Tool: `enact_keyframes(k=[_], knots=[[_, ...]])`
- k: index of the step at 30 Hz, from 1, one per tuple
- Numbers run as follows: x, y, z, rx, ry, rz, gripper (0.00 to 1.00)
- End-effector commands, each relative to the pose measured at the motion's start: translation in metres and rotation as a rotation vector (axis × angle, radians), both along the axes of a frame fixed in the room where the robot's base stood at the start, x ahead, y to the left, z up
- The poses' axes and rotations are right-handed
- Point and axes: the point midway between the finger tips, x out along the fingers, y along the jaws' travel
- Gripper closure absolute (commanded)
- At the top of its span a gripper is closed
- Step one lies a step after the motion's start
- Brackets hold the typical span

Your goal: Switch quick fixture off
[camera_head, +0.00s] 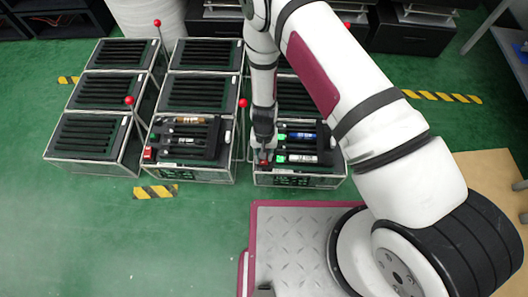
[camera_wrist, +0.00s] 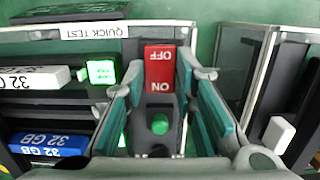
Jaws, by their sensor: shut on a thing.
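The quick fixture (camera_head: 297,181) is the box under my arm at the front right of the racks in the head view. Its "QUICK TEST" label (camera_wrist: 85,33) shows in the wrist view. The red rocker switch (camera_wrist: 159,67) is marked OFF at its far end and ON at its near end; its exact tilt is hard to tell. My gripper (camera_head: 263,150) points down at the switch. In the wrist view, its fingers lie on both sides of the switch, shut on it. In the head view, the gripper partly hides the switch.
A green button (camera_wrist: 159,124) sits on the same strip, near the switch. Green lights (camera_wrist: 101,72) glow beside a white 32 GB stick and a blue 32 GB stick (camera_wrist: 48,143). A neighbouring fixture (camera_head: 188,140) stands left, with a red-knobbed lever (camera_head: 243,103) between.

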Motion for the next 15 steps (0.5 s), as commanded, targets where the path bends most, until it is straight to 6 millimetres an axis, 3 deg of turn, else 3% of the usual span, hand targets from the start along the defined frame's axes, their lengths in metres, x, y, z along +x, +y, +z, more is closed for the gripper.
enact_keyframes(k=[15], knots=[[-0.0072, -0.0007, -0.0007, -0.009, -0.227, 0.001, 1.00]])
